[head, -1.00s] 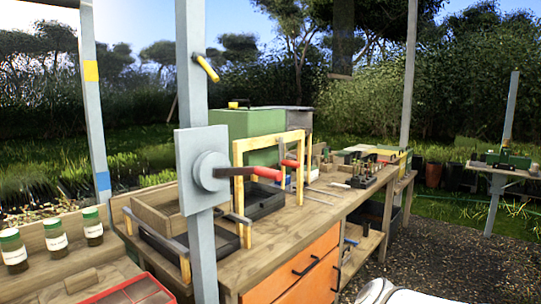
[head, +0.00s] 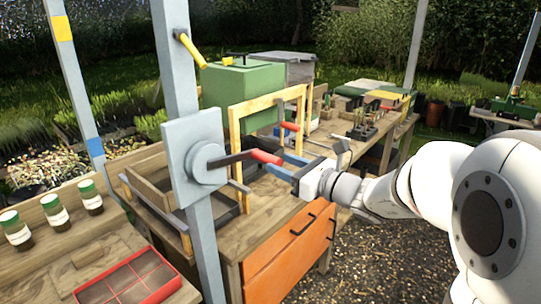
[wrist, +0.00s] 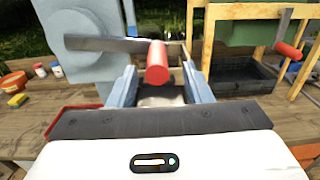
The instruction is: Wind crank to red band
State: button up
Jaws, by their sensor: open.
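The crank has a round grey hub (head: 205,163) on a plate fixed to a grey post, a dark arm (head: 232,160) pointing right, and a red handle (head: 266,157). My gripper (head: 283,167) is open just right of the handle. In the wrist view the red handle (wrist: 157,63) stands between and a little beyond the two blue-grey fingers of my gripper (wrist: 160,84), which look clear of it. A thin post at the left carries a yellow band (head: 62,28) and a blue band (head: 94,146). I see no red band on it.
A wooden frame (head: 235,120) stands behind the crank, with another red-handled lever (head: 290,126). A yellow handle (head: 190,48) sits higher on the grey post. A red divided tray (head: 165,290) and several jars (head: 53,206) are at the lower left.

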aim_at(269, 160)
jog(key=shift+p+x, duration=0.3)
jog(key=shift+x, duration=2.05)
jog(key=shift+s+a, duration=0.15)
jog(key=shift+c, duration=0.3)
grip_shut()
